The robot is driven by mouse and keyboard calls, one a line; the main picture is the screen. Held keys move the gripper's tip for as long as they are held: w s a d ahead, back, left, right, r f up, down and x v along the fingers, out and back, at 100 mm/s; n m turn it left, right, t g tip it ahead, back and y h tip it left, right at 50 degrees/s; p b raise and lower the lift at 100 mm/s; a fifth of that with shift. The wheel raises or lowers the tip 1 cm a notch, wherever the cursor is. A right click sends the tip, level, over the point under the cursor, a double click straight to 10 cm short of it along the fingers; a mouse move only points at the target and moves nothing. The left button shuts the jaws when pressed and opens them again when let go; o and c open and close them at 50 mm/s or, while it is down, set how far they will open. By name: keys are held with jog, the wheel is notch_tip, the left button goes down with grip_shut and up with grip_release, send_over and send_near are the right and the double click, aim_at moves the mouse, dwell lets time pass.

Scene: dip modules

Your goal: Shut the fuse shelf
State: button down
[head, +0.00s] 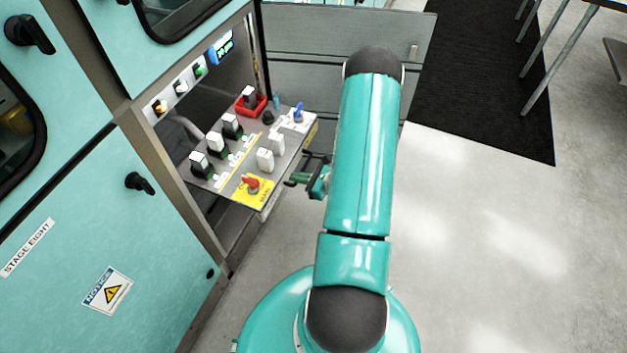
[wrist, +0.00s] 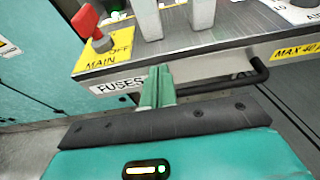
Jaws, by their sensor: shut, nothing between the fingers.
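The fuse shelf (head: 226,183) is pulled out of the teal cabinet, with fuses, switches and a red MAIN knob (head: 250,182) on top. In the wrist view its front edge carries a FUSES label (wrist: 118,87) and a black bar handle (wrist: 258,75). My gripper (head: 297,178) is at the front of the shelf in the head view. In the wrist view my gripper (wrist: 158,72) has its green fingers together, close to the shelf's front face between the label and the handle. I cannot tell if they touch it.
The cabinet's open grey door (head: 300,45) stands behind the shelf. A closed teal door (head: 100,240) with a black handle is at left. A black mat (head: 480,90) and table legs are at upper right. The floor at right is clear.

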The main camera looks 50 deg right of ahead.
aim_at(202, 145)
jog(key=shift+w+a, duration=0.3)
jog(key=shift+w, duration=0.65)
jog(key=shift+w, duration=0.1)
jog(key=w+a, duration=0.4)
jog(key=w, duration=0.6)
jog(key=w+a, duration=0.3)
jog(key=w, duration=0.8)
jog(key=w+a, duration=0.4)
jog(key=w, duration=0.7)
jog(key=shift+w+a, duration=0.1)
jog(key=shift+a, duration=0.2)
jog(key=shift+w+a+r, duration=0.1)
jog(key=shift+w+r, duration=0.05)
jog(key=shift+w, duration=0.05)
jog(key=shift+w+r, duration=0.1)
